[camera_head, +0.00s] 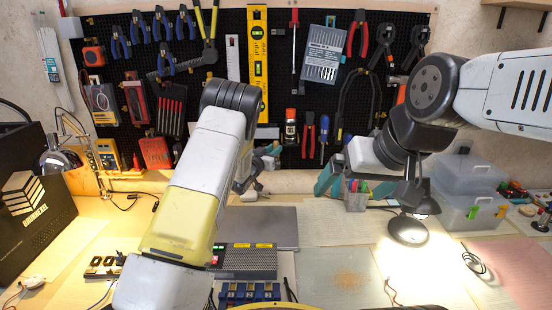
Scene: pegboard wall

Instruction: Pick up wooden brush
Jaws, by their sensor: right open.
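I cannot make out a wooden brush in the head view; it may be hidden behind my arms or too small to tell. My left gripper (250,187) is over the back of the bench, below the pegboard, partly hidden by my own forearm. I cannot tell its jaw opening, and I see nothing clearly held.
A pegboard (222,60) with pliers, a yellow level (257,50) and other tools fills the back wall. A pen cup (356,196), a desk lamp (408,231) and clear boxes (467,185) stand at the back. A black box (32,205) stands left.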

